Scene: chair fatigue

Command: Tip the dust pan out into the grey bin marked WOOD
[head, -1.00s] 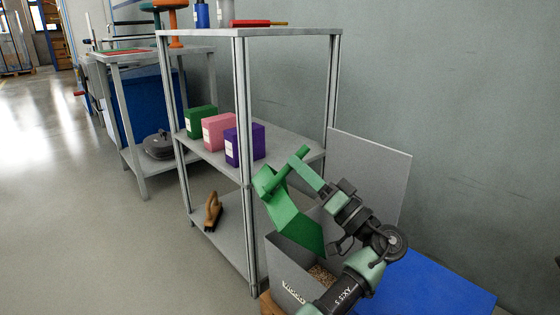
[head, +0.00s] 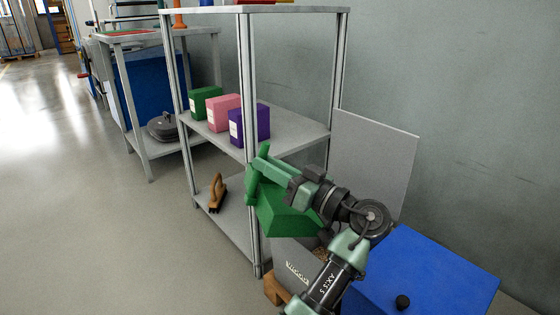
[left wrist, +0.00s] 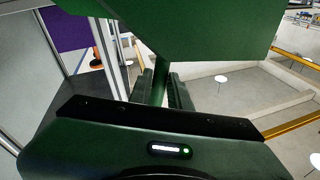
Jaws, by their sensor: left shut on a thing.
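The green dust pan (head: 285,217) is held up at the near end of the shelf rack, tilted, above and partly in front of the grey bin (head: 291,262). My left gripper (head: 296,183) is shut on the pan's handle. In the left wrist view the handle stands between the two fingers (left wrist: 162,88), with the pan body (left wrist: 185,28) beyond them. The bin carries white lettering on its front, and its grey lid (head: 375,160) stands open against the wall. Pale brown bits show inside the bin beside the pan. I cannot tell what is left in the pan. My right gripper is not in view.
The metal shelf rack (head: 250,95) stands close beside the pan, holding green, pink and purple boxes (head: 250,125). A brush (head: 216,192) is on its bottom shelf. A blue bin lid (head: 430,270) with a black knob is at the right. The floor at left is clear.

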